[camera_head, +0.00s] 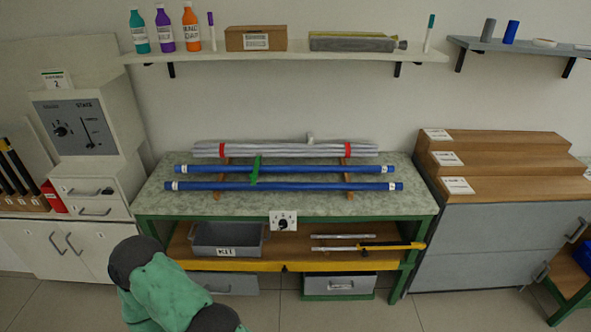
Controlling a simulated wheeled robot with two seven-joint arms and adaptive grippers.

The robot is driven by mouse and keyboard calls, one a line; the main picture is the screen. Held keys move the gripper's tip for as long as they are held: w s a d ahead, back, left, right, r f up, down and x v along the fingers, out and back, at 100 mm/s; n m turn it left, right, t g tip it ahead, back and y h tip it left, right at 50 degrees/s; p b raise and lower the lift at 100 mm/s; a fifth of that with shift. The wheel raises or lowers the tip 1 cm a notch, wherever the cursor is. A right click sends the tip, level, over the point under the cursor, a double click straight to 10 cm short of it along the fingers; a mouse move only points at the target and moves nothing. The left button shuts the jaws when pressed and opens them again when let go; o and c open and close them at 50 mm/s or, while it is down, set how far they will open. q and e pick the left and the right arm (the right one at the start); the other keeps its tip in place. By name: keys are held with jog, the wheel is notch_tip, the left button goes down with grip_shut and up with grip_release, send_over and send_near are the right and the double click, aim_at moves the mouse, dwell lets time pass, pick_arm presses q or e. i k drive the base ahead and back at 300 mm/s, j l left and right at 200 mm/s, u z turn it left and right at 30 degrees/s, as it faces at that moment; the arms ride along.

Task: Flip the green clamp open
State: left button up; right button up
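The green clamp (255,168) is on the workbench, left of its middle. It spans the gap between two long blue rods, the rear rod (310,169) and the front rod (320,187). Its upper end rises slightly above the rear rod. It is too small to tell whether the clamp is open or shut. A teal and dark grey arm section of mine (165,290) shows at the bottom left, well in front of the bench. No fingers show on it. Neither of my grippers is in view.
Grey rods (285,149) with red bands lie behind the blue ones. The workbench top (400,206) has bare room at its front and right. Its lower shelf holds a grey bin (228,239) and a yellow-handled tool (390,246). Wooden steps (510,150) stand right.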

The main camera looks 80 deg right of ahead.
aim_at(253, 176)
jog(key=z, duration=2.05)
